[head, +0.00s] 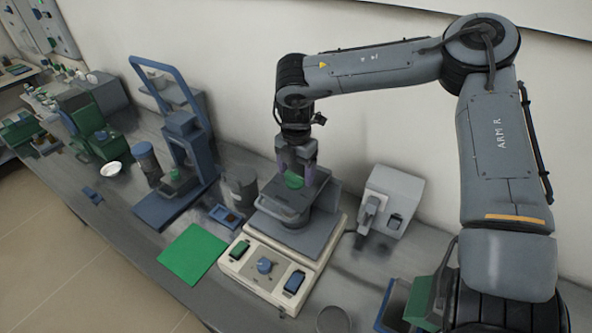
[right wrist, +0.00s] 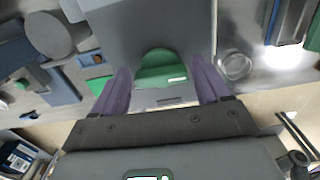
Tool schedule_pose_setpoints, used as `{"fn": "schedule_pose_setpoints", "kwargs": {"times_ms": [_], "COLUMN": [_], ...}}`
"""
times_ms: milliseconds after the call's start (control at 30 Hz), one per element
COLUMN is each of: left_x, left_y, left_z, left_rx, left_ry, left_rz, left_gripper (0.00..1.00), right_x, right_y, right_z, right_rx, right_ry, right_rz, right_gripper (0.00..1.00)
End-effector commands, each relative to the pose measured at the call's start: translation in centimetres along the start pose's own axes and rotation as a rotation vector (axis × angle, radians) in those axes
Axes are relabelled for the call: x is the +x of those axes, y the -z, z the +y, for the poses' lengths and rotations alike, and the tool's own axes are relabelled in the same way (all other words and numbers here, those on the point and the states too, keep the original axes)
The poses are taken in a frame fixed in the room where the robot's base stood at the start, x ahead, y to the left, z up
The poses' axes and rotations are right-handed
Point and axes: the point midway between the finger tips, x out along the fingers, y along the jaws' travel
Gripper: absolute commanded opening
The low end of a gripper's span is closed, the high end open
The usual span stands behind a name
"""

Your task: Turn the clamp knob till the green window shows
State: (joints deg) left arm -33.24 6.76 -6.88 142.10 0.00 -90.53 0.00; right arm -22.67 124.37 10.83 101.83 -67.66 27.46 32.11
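A green round knob (head: 293,181), which I take to be the clamp knob, sits on top of the grey furnace-like unit (head: 283,203) on a cream base. My right gripper (head: 296,172) points down over it. In the right wrist view the knob (right wrist: 161,68) lies between the two purple fingers (right wrist: 161,82), which are spread to either side of it. Narrow gaps seem to show, but I cannot tell for sure whether a fingertip touches. I cannot make out a green window. My left gripper is not in view.
The cream base (head: 234,268) carries a blue dial and switches. A green mat (head: 194,254) lies left of it. A blue-framed press (head: 178,150) and a grey cylinder (head: 241,184) stand left. A light grey box (head: 392,192) stands right, by the wall.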

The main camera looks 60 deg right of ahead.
Motion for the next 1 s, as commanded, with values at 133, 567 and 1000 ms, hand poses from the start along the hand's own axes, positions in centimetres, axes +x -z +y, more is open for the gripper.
{"fn": "schedule_pose_setpoints", "kwargs": {"times_ms": [133, 567, 1000], "left_x": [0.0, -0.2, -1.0], "left_y": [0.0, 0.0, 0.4], "left_z": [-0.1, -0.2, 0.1], "left_rx": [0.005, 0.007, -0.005], "left_ry": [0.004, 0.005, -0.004], "left_rz": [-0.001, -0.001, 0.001], "left_gripper": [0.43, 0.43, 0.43], "right_x": [0.0, -1.6, -8.7], "right_y": [0.0, 0.0, 0.0], "right_z": [0.0, 0.1, 0.1], "right_rx": [0.0, 0.0, 0.0], "right_ry": [0.0, -0.003, -0.002], "right_rz": [0.0, -0.002, -0.002], "right_gripper": [0.89, 0.89, 0.89]}}
